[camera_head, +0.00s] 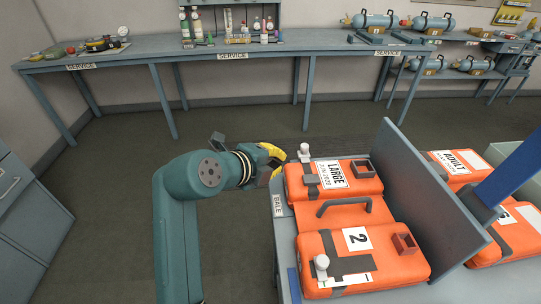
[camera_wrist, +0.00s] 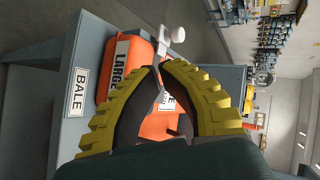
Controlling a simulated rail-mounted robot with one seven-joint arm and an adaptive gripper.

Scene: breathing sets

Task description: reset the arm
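My gripper (camera_head: 279,161) is at the end of my teal arm, beside the upper left corner of the orange case marked LARGE (camera_head: 346,179). In the wrist view, the two yellow fingers of my gripper (camera_wrist: 159,67) bow outward and their tips come together, with nothing seen held between them. The LARGE case (camera_wrist: 128,58) shows beyond the fingers, partly hidden by them. From these views I cannot tell the exact gap between the fingers and the case.
A second orange case, marked 2 (camera_head: 330,247), lies on the near part of the bench labelled BALE (camera_head: 278,205). A grey upright divider (camera_head: 425,190) separates them from more orange cases (camera_head: 461,169). Service tables (camera_head: 225,58) line the back wall. Open floor (camera_head: 120,170) lies left of my arm.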

